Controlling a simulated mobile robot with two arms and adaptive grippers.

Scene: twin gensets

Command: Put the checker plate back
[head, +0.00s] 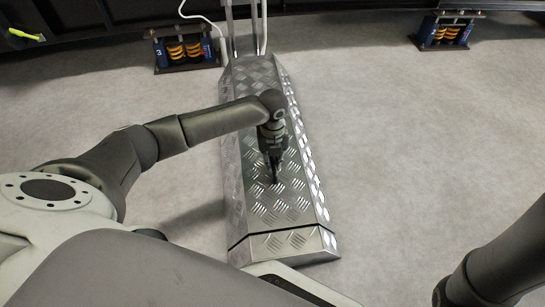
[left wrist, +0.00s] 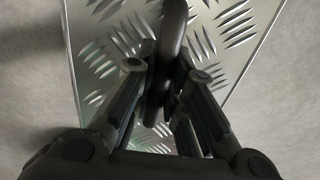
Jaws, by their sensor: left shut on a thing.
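The checker plate (head: 262,207) is a long, shiny silver tread plate. It lies along a raised floor channel with sloped sides, in the middle of the head view. My left gripper (head: 273,172) points down over the plate. In the left wrist view my left gripper (left wrist: 166,85) is shut on a dark, rounded handle (left wrist: 173,35) above the tread surface (left wrist: 110,30). The fingers and handle hide part of the plate. My right arm shows at the lower right of the head view, but its gripper is out of frame.
A checker-plate end piece (head: 287,244) lies at the near end, beyond a dark gap. Spring mounts stand at the back left (head: 186,50) and back right (head: 446,31). Upright pipes (head: 245,28) rise at the far end. The grey floor (head: 410,140) to the right is clear.

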